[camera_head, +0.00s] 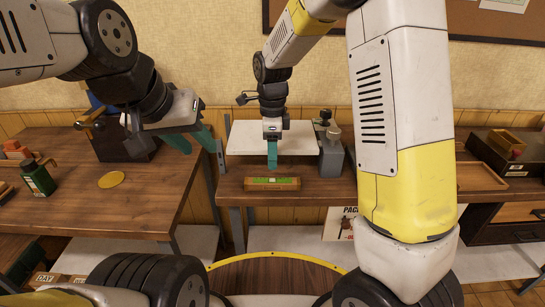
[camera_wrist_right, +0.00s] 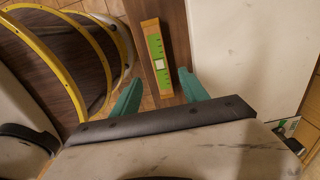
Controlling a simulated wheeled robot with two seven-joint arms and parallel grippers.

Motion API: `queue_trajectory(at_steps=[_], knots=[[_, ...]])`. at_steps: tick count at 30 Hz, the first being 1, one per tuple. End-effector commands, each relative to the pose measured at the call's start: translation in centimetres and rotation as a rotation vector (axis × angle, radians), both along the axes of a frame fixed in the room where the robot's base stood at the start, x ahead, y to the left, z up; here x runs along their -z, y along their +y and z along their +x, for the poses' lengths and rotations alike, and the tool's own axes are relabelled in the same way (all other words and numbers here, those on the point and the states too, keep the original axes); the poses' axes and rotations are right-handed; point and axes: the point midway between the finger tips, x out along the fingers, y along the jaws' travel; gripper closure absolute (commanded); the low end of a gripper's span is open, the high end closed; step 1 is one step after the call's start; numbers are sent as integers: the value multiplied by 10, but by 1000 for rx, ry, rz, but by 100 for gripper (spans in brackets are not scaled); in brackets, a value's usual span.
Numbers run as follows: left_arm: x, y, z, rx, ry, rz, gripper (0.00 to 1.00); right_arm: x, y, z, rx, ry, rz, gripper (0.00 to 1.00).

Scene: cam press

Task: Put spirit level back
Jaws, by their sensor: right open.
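The spirit level (camera_head: 272,184), a wooden bar with a green face and a pale window, lies flat near the front edge of the middle wooden bench. It also shows in the right wrist view (camera_wrist_right: 154,52), lengthwise, just beyond and between the fingers. My right gripper (camera_head: 272,161) hangs over the bench above the level, pointing down. In the wrist view its teal fingers (camera_wrist_right: 158,92) are spread, with nothing held between them. My left gripper (camera_head: 168,131) is at the left over the side bench, its teal fingers apart and empty.
A white raised plate (camera_head: 250,138) and a grey press-like device (camera_head: 331,152) stand behind the level. The left bench holds a green bottle (camera_head: 38,177) and a yellow disc (camera_head: 111,179). A wooden tray (camera_head: 480,177) lies at right. Bench around the level is clear.

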Motion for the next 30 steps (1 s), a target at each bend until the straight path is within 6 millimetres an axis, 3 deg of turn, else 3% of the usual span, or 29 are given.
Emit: queue_trajectory(at_steps=[8,13,21,25,30], knots=[[0,0,0,0,0,0,64,-32,-3,-1,-16,-5,7,48],[0,0,0,0,0,0,64,-67,-29,-19,-198,-65,66,48],[0,0,0,0,0,0,64,-138,-94,-92,-801,-317,84,48],[0,0,0,0,0,0,64,-155,-118,-133,-1092,-441,-6,48],[0,0,0,0,0,0,64,-162,-136,-175,-1392,-543,-165,48]])
